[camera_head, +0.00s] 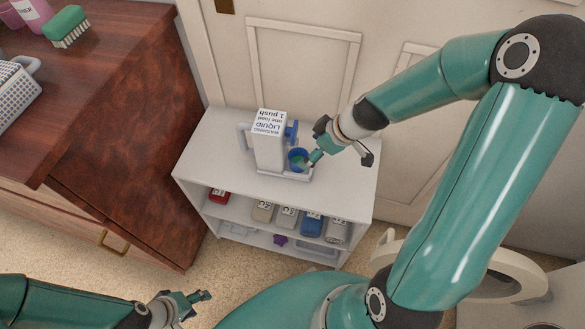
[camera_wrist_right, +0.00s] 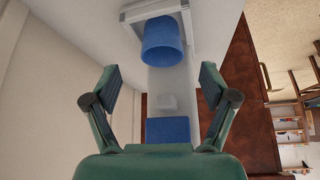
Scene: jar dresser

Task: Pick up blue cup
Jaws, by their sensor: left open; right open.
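The blue cup (camera_head: 298,159) stands at the foot of the white washing-liquid dispenser (camera_head: 268,145), below its blue push part (camera_head: 291,131), on top of a white shelf unit. In the right wrist view the cup (camera_wrist_right: 162,42) lies beyond the fingertips, roughly midway between them. My right gripper (camera_head: 338,156) is open and empty, just right of the cup; one finger partly overlaps the cup's edge in the head view. It also shows open in the wrist view (camera_wrist_right: 160,82). My left gripper (camera_head: 188,303) is open and empty, low at the bottom left, far from the cup.
The shelf unit's top (camera_head: 345,190) is clear on the right. Several containers, including a red one (camera_head: 219,196) and a blue one (camera_head: 311,225), stand on the shelf below. A wooden dresser (camera_head: 110,130) holds a green brush (camera_head: 66,27) and a white basket (camera_head: 15,92). A door is behind.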

